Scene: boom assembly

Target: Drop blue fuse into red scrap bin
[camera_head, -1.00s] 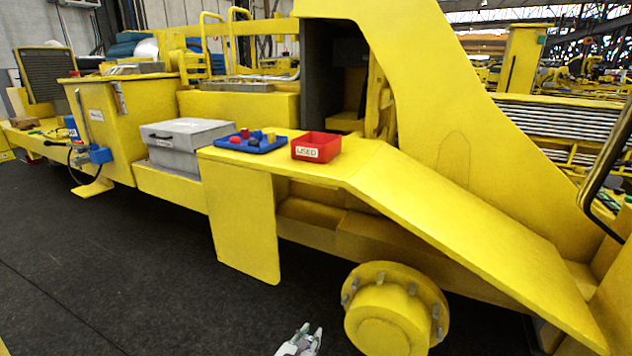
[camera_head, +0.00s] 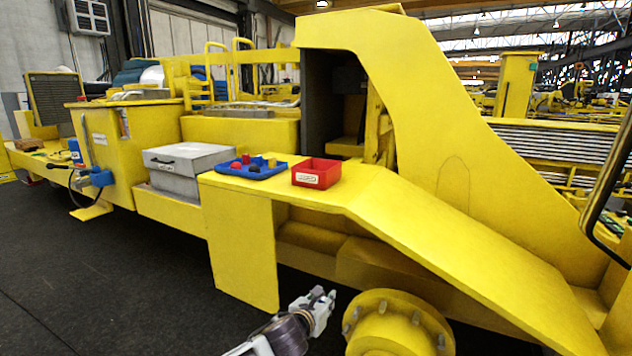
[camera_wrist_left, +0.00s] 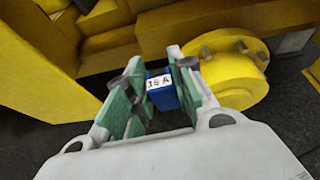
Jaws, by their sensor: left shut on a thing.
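My left gripper (camera_head: 322,298) is low in the head view, in front of the yellow machine and just left of the round yellow hub. In the left wrist view, the gripper (camera_wrist_left: 161,92) is shut on the blue fuse (camera_wrist_left: 163,97), which has a white label reading "15 A". The fuse is between the green finger pads. The red bin (camera_head: 316,174) with a white label sits on the yellow ledge, above and behind the gripper in the head view. Its inside floor is mostly hidden. My right gripper is not in view.
A blue tray (camera_head: 236,172) with several small coloured pieces lies left of the red bin. A grey case (camera_head: 182,160) stands further left. The yellow hub (camera_head: 392,318) is close to the gripper's right. The ledge's yellow panel (camera_head: 240,245) hangs down in front.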

